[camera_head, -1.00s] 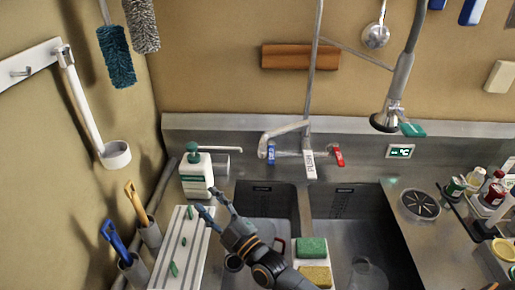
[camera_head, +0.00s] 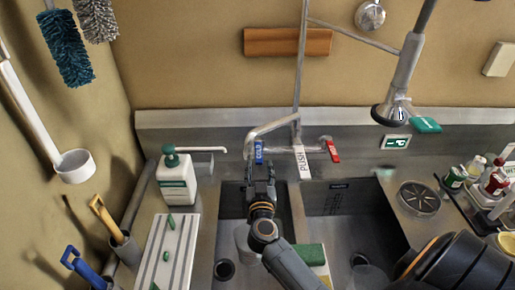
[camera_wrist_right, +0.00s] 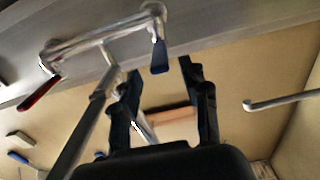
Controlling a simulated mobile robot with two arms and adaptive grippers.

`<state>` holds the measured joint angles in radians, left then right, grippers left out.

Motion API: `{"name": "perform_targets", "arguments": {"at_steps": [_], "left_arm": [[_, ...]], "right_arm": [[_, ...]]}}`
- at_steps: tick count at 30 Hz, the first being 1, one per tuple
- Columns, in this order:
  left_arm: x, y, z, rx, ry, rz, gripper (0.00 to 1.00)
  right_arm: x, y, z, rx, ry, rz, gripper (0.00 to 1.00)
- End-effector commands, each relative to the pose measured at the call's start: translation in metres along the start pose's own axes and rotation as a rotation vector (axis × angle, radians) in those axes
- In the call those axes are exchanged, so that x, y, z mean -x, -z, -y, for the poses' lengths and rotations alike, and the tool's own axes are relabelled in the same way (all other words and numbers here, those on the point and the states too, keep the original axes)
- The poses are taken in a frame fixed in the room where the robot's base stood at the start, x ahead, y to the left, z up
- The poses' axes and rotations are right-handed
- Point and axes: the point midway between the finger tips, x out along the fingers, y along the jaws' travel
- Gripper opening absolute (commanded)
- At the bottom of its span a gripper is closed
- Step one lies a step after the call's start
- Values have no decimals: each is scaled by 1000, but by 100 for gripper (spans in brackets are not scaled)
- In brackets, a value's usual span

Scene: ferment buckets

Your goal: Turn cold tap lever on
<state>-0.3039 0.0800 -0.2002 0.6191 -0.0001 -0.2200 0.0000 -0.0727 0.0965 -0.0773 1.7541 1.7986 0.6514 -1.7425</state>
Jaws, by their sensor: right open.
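The blue cold tap lever (camera_head: 259,153) hangs down at the left end of the tap on the sink's back wall. The red lever (camera_head: 332,150) is at the tap's right end. My right gripper (camera_head: 260,166) is open just below the blue lever, fingers pointing up at it. In the right wrist view the blue lever (camera_wrist_right: 160,57) appears between the two open fingertips (camera_wrist_right: 162,66), seemingly just beyond them. Contact cannot be made out. The red lever (camera_wrist_right: 38,93) is well to the left there. My left gripper is not in view.
A white PUSH tag (camera_head: 301,160) hangs between the levers. A soap bottle (camera_head: 177,180) with a long spout stands left of the gripper. A sprayer (camera_head: 393,105) hangs at the right. Sponges (camera_head: 312,255) lie near my right arm.

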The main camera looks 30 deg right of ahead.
Motion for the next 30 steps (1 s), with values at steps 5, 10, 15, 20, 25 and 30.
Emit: {"name": "perform_targets", "arguments": {"at_steps": [5,10,15,20,25,30], "left_arm": [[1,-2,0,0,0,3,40],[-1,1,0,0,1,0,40],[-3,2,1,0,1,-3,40],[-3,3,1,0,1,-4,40],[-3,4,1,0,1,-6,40],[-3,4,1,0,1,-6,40]], "right_arm": [[-41,2,0,0,-1,-3,45],[-71,1,0,-1,-1,-3,45],[-88,0,0,0,-1,-2,45],[-93,0,0,0,0,-1,45],[-92,0,0,-1,1,-1,45],[-92,0,0,-1,1,-1,19]]}}
